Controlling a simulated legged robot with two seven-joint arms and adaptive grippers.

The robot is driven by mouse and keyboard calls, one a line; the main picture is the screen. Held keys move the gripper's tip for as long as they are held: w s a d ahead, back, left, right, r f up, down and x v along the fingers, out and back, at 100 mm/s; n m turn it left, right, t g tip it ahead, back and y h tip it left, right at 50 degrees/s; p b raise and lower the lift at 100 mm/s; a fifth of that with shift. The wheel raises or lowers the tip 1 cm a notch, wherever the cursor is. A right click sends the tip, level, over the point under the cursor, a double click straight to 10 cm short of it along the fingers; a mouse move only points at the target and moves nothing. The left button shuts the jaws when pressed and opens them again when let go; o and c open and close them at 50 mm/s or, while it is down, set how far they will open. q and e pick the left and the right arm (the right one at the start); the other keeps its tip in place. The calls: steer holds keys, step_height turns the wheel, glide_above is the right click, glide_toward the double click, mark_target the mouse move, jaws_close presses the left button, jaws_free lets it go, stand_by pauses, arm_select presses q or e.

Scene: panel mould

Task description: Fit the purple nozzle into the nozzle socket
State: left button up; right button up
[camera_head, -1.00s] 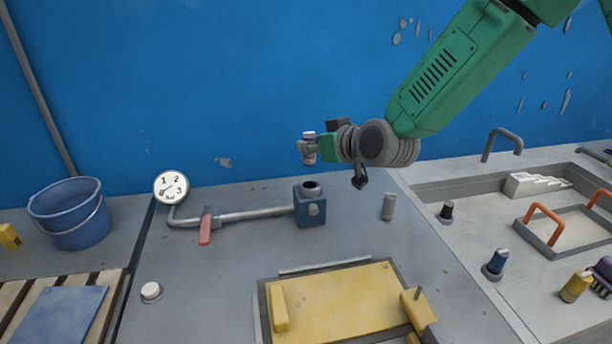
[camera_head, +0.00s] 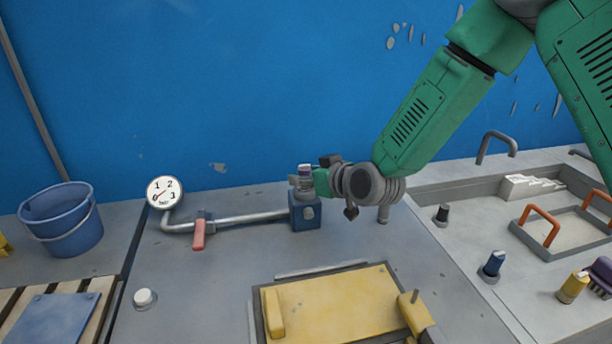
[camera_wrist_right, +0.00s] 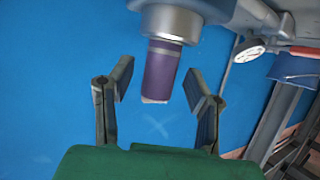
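The purple nozzle (camera_head: 305,170) stands upright over the blue socket block (camera_head: 305,213) in the head view. In the right wrist view the nozzle (camera_wrist_right: 162,72) has its lower end inside the round grey collar of the nozzle socket (camera_wrist_right: 172,24), and its pale end sticks out. My right gripper (camera_wrist_right: 162,88) is open, one finger on each side of the nozzle with a visible gap to both. In the head view this gripper (camera_head: 303,181) is just above the block. How deep the nozzle sits is hidden by the collar. My left gripper is not in view.
A pipe with a red lever (camera_head: 199,234) and a round gauge (camera_head: 165,192) runs left from the block. A yellow panel (camera_head: 335,302) lies in front. A blue bucket (camera_head: 62,218) is at the left.

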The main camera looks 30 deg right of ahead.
steer(key=shift+s, duration=0.1)
steer(key=v, duration=1.2)
steer(key=shift+p, duration=0.3)
steer(key=shift+f, duration=0.1)
